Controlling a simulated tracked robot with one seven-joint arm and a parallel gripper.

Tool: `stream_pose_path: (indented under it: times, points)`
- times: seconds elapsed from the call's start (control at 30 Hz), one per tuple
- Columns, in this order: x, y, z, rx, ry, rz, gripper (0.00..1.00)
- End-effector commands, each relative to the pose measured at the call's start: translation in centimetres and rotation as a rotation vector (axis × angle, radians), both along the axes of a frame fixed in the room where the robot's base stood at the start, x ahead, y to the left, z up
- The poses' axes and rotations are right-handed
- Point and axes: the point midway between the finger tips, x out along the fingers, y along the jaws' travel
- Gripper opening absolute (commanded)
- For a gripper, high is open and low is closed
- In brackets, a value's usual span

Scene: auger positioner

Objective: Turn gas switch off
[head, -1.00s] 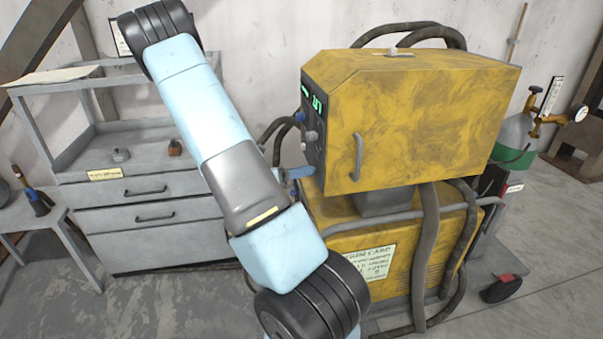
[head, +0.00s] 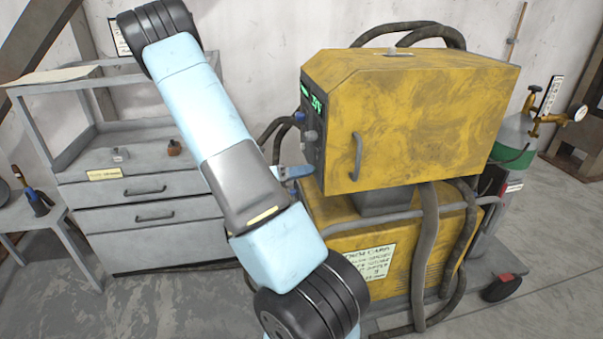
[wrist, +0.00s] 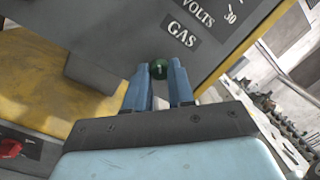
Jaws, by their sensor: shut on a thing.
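The yellow welding machine (head: 425,115) stands right of my arm, with its grey control panel facing left. In the wrist view, the panel (wrist: 120,35) carries a "GAS" label (wrist: 181,35). In the head view my gripper (head: 300,172) shows only in part at the panel's lower left edge, and the gas switch is hidden there. The switch's exact setting cannot be told.
A red knob (wrist: 10,148) shows at lower left in the wrist view. A gas cylinder (head: 512,150) with gauge stands right of the machine. Hoses (head: 425,255) hang down the machine's front. A grey drawer cabinet (head: 150,215) stands left of my arm.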

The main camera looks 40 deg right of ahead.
Motion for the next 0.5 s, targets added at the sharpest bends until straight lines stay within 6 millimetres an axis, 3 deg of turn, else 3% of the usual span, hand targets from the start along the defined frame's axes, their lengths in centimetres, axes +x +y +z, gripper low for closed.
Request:
stream_pose_path:
  times: [0.07, 0.1, 0.37, 0.5]
  points:
    - [0.40, -0.10, -0.07, 0.003, -0.004, 0.010, 0.00]
    - [0.40, -0.09, -0.07, 0.002, -0.005, 0.010, 0.24]
    - [0.23, -0.02, -0.04, 0.001, -0.003, 0.005, 0.48]
    - [0.17, 0.00, -0.03, 0.000, -0.002, 0.004, 0.48]
